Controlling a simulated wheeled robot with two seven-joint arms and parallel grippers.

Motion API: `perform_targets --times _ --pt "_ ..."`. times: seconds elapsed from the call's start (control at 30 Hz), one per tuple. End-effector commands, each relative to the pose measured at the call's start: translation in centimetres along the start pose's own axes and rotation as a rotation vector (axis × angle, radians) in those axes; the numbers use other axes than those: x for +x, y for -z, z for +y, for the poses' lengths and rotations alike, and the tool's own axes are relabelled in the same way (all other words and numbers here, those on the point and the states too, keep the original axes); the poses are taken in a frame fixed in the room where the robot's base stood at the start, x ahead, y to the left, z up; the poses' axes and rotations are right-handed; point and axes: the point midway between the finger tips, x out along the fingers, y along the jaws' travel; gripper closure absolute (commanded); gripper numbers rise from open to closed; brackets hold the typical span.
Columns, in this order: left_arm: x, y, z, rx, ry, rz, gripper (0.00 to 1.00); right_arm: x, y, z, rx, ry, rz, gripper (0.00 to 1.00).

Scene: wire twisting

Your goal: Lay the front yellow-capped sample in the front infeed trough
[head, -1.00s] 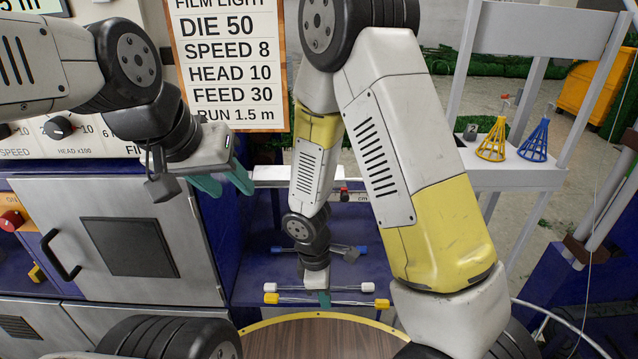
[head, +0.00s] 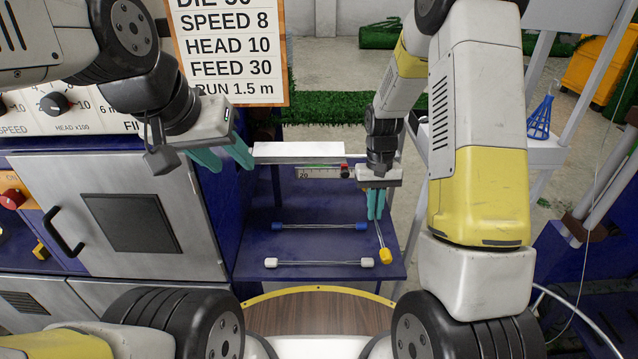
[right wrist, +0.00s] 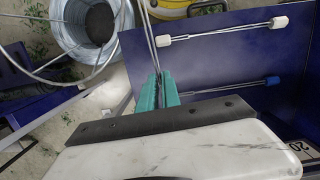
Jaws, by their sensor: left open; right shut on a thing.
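My right gripper (head: 375,214) is shut on the yellow-capped sample (head: 380,236) over the right side of the blue table. The wires hang steeply down from the fingertips, with one yellow cap (head: 385,256) at the lower end; the other end is hidden. In the right wrist view the wires (right wrist: 149,35) run between the teal fingers (right wrist: 158,92) and out of the top of the picture. My left gripper (head: 233,166) is open and empty, by the cabinet's upper right corner. I cannot tell for sure which part is the front infeed trough; a long pale channel-like bar (head: 298,149) stands at the table's back.
A white-capped sample (head: 320,263) and a blue-capped sample (head: 320,227) lie crosswise on the blue table (head: 290,245). A ruler (head: 320,173) is below the pale bar. The cabinet (head: 120,225) bounds the left. A blue cone-shaped stand (head: 540,120) is at right.

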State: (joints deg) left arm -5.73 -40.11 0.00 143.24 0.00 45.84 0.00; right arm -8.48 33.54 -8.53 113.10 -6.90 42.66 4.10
Motion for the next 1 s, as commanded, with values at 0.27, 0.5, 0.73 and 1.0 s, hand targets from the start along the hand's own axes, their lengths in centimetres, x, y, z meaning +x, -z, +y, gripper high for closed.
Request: perform_targets --times 0.27,0.5,0.73,1.0 --pt "0.0 0.0 0.0 0.0 0.0 0.0 0.58 4.2 -4.5 -7.8 -0.63 -0.093 -0.008 1.0" --pt "0.0 0.0 0.0 0.0 0.0 0.0 0.58 7.7 -10.4 -13.8 -1.259 -0.188 -0.006 1.0" --pt "0.0 0.0 0.0 0.0 0.0 0.0 0.58 8.8 -12.8 -15.6 -1.48 -0.222 -0.002 1.0" --pt "0.0 0.0 0.0 0.0 0.0 0.0 0.58 8.7 -8.1 -15.4 -1.498 -0.225 0.001 1.0"
